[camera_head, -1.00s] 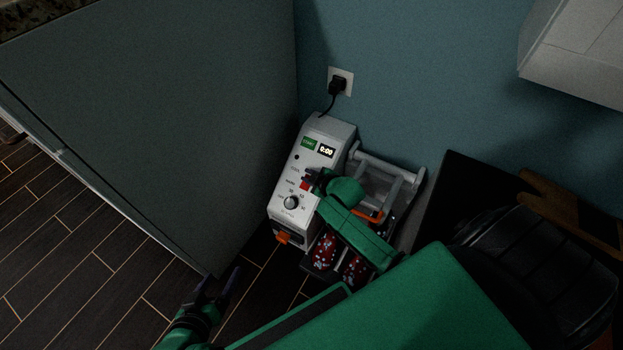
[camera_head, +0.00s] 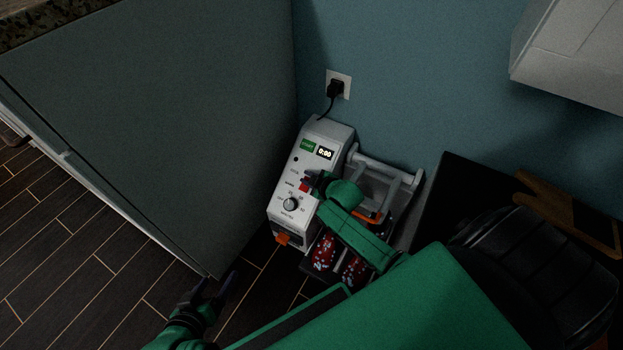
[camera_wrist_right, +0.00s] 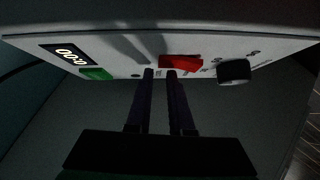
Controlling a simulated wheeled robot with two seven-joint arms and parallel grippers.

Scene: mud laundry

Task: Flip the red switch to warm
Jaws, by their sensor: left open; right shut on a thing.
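The red switch (camera_head: 304,187) is on the front panel of a white machine (camera_head: 322,136), between a green button and a black knob. In the right wrist view the red switch (camera_wrist_right: 180,62) is at the tips of my right gripper (camera_wrist_right: 160,76), whose dark fingers are close together, shut on it. The fingers hide part of the panel, and the exact grip is hard to see in the dark. In the head view my right gripper (camera_head: 314,180) reaches the panel from the right. My left gripper (camera_head: 218,286) is open and empty, low over the floor.
The machine's black knob (camera_head: 291,204) and lit display (camera_head: 325,153) are close by. Beside it is a rack with red spotted shoes (camera_head: 323,252). A large grey cabinet (camera_head: 160,120) stands left; a blue wall with an outlet (camera_head: 339,84) is behind. Dark floor is free at lower left.

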